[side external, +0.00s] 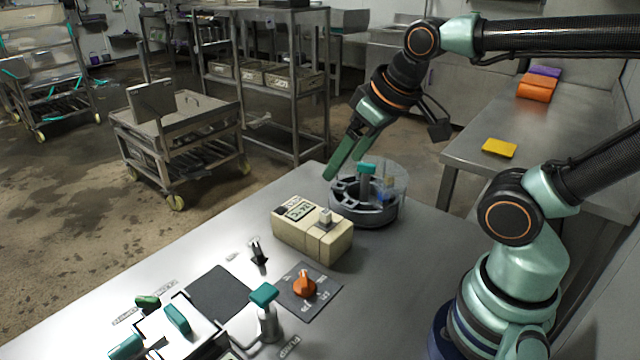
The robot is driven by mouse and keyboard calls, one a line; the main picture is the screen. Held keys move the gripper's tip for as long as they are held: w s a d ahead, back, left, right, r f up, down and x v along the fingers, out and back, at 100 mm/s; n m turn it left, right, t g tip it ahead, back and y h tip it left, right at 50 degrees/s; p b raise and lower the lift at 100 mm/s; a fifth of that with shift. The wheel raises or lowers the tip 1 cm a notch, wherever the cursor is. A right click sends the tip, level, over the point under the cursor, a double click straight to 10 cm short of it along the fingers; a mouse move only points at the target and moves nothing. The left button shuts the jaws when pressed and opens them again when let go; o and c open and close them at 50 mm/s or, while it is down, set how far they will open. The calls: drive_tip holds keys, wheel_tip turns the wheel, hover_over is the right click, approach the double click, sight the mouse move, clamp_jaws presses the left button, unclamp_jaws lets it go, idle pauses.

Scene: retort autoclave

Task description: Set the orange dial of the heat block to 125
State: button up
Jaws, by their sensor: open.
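The orange dial (304,284) sits on a dark square plate (322,299) on the metal table. Pale marks are printed around the dial, but they are too small to read, so I cannot tell its setting. A cream box (312,236) with a small display stands just behind the plate. My gripper (343,168) is open and empty, with its green fingers pointing down and to the left. It is in the air, well above and behind the dial, by the round grey container.
The round grey container (365,214) with clear walls stands at the back of the table (430,265). A teal-topped lever (266,312) stands just left of the dial plate. A black switch (258,251) and a dark pad (220,292) lie further left.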

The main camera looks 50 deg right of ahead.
idle(0.3)
drive_tip(key=c, duration=0.4)
drive_tip(key=shift+w+a+f+n, duration=0.1)
drive_tip(key=shift+n, duration=0.2)
drive_tip(key=shift+c, duration=1.1)
drive_tip(key=n+g, duration=0.6)
drive_tip(key=n, duration=2)
approach(304, 278)
wheel_tip(304, 278, down, 9)
drive_tip(key=shift+r, duration=0.15)
clamp_jaws()
